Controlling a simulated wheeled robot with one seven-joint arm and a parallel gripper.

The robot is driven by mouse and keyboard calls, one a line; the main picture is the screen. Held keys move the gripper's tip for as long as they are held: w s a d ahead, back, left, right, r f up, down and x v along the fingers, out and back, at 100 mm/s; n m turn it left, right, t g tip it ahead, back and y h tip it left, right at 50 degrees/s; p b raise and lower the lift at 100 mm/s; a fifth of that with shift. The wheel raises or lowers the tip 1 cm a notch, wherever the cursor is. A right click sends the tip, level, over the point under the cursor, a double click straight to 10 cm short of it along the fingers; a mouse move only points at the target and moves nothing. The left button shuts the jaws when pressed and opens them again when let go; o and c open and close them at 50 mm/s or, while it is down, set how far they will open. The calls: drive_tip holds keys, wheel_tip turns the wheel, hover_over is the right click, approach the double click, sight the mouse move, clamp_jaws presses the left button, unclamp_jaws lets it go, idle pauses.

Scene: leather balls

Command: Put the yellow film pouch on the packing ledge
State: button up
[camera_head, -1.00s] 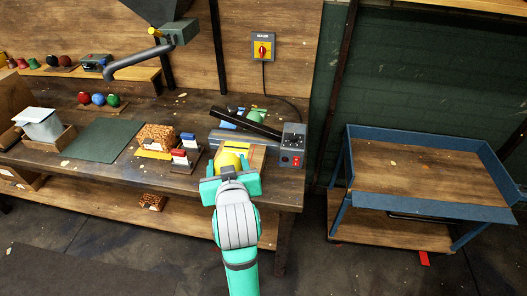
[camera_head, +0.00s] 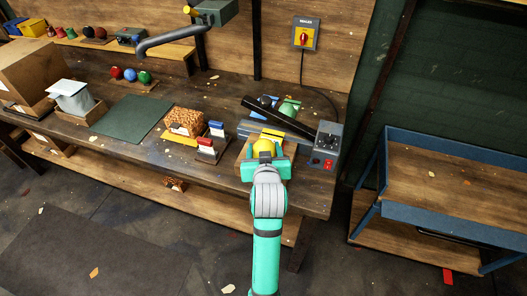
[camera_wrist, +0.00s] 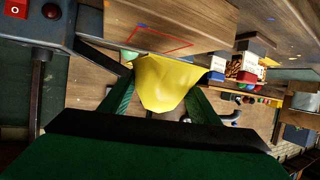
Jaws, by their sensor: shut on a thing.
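The yellow film pouch (camera_head: 265,146) is in my gripper (camera_head: 264,164), at the front of the heat sealer on the bench. In the wrist view the pouch (camera_wrist: 168,82) fills the space between the green fingers of my gripper (camera_wrist: 158,98), which are shut on it. Its far edge is close to a pale wooden board (camera_wrist: 185,20) with a red outline. I cannot tell whether the pouch touches that board. Which surface is the packing ledge is not clear from the views.
The sealer's grey control box (camera_head: 325,146) stands right of my gripper. A small rack with red and blue blocks (camera_head: 212,146) and a brown patterned pack (camera_head: 184,122) are to the left. A green mat (camera_head: 128,117) lies clear. A blue-edged cart (camera_head: 440,210) stands at the right.

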drive_tip(key=shift+w+f, duration=0.15)
drive_tip(key=shift+f, duration=0.1)
drive_tip(key=shift+w+a+f, duration=0.1)
drive_tip(key=shift+w+f, duration=0.05)
drive_tip(key=shift+f, duration=0.75)
drive_tip(key=shift+w+a+f, duration=0.1)
drive_tip(key=shift+f, duration=0.75)
drive_tip(key=shift+f, duration=0.1)
drive_tip(key=o, duration=1.4)
drive_tip(key=shift+d, duration=0.15)
drive_tip(key=shift+s, duration=0.1)
